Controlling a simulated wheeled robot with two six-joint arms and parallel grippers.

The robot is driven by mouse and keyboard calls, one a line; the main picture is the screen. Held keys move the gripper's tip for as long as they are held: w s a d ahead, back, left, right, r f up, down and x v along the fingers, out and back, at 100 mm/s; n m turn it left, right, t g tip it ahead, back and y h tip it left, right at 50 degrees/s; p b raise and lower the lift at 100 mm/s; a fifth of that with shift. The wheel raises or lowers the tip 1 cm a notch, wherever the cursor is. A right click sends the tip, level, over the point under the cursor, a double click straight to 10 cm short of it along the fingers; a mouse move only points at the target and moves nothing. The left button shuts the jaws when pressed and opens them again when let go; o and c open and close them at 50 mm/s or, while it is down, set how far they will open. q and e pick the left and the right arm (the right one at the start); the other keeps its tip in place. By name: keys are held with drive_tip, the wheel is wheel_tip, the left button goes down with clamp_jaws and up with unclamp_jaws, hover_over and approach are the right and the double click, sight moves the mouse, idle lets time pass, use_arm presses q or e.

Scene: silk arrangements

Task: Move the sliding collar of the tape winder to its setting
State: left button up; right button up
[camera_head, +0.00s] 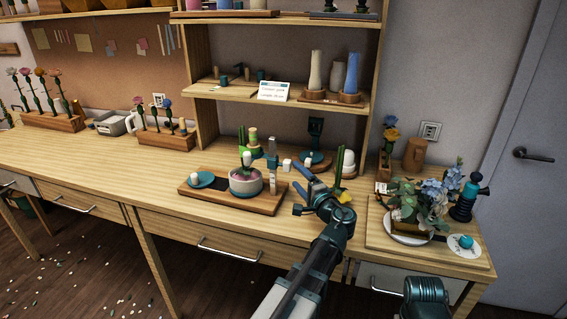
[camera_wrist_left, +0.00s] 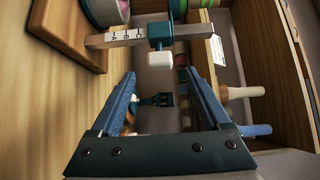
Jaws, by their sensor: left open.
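The tape winder's wooden base (camera_head: 225,201) stands on the bench and carries a round tape spool (camera_head: 246,186). Its upright post (camera_head: 272,183) has a teal sliding collar (camera_head: 272,161) with a white knob (camera_head: 287,164). In the left wrist view the post lies sideways, with a scale (camera_wrist_left: 118,36) lettered A, B and C. The collar (camera_wrist_left: 161,34) sits past the lettered part, toward the post's free end. My left gripper (camera_head: 298,178) is open and empty. In the wrist view the knob (camera_wrist_left: 160,60) lies just beyond and between its fingertips (camera_wrist_left: 160,74).
A small round stand (camera_head: 316,163) and a stacked wooden piece (camera_head: 348,165) stand behind my gripper. A flower arrangement (camera_head: 425,205) and a teal bottle (camera_head: 466,200) are on a board at right. Shelves rise behind. The bench's left front is clear.

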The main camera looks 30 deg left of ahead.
sight(280, 164)
use_arm(q)
drive_tip(key=x, duration=1)
drive_tip(key=shift+w+a, duration=0.15)
drive_tip(key=shift+a, duration=0.1)
clamp_jaws()
idle(1.0)
